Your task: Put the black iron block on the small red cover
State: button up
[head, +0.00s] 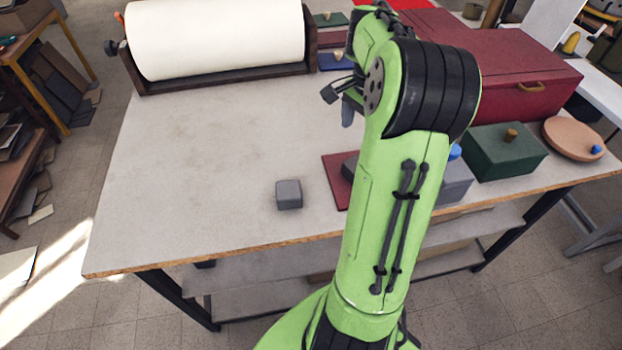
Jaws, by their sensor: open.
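A small dark red cover (334,192) lies flat near the table's front edge, its right part hidden behind my arm. A black block (348,170) shows at the arm's left edge and appears to rest on this cover; most of it is hidden. My gripper (347,115) is above the table, behind and above the cover in the picture, mostly hidden by my arm. It is open, and I see nothing held in it. A grey block (288,195) sits on the bare table, left of the cover and apart from it.
A large white roll in a dark holder (215,42) stands at the back left. Right of my arm are a blue-grey box (456,186), a green box (503,153), a round tan lid (572,139) and a large red box (520,88). The table's left (190,170) is clear.

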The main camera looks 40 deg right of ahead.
jog(key=a+r+n+t+h, duration=0.1)
jog(key=a+r+n, duration=0.3)
jog(key=a, duration=0.6)
jog(key=a+r+n+t+h, duration=0.1)
jog(key=a+r+n+h, duration=0.15)
jog(key=a+n, duration=0.6)
jog(key=s+a+f+n+t+y, duration=0.2)
jog(key=s+a+n, duration=0.5)
jog(key=a, duration=0.5)
jog(key=shift+s+t+y, duration=0.75)
jog(key=shift+s+t, duration=0.05)
jog(key=shift+s, duration=0.15)
jog(key=shift+r+p, duration=0.4)
